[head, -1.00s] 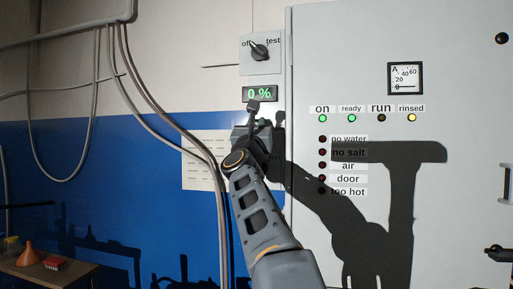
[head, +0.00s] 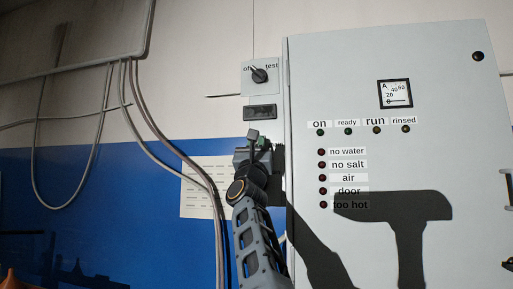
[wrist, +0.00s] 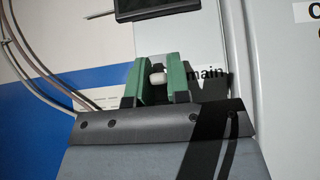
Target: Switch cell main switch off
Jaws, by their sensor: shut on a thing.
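The word "main" (wrist: 206,74) shows just right of the fingers, partly covered. In the head view, my gripper (head: 264,144) is at the narrow panel left of the large cabinet, below the display (head: 260,112). It hides the main switch there. The display is dark. The lamps on, ready, run and rinsed are unlit. How far the knob is turned cannot be told.
An off/test selector (head: 260,76) is above the display. The grey cabinet (head: 440,150) with a meter (head: 395,94) and several dark fault lamps stands to the right. Hanging cables (head: 165,130) and a paper sheet (head: 198,180) are on the wall to the left.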

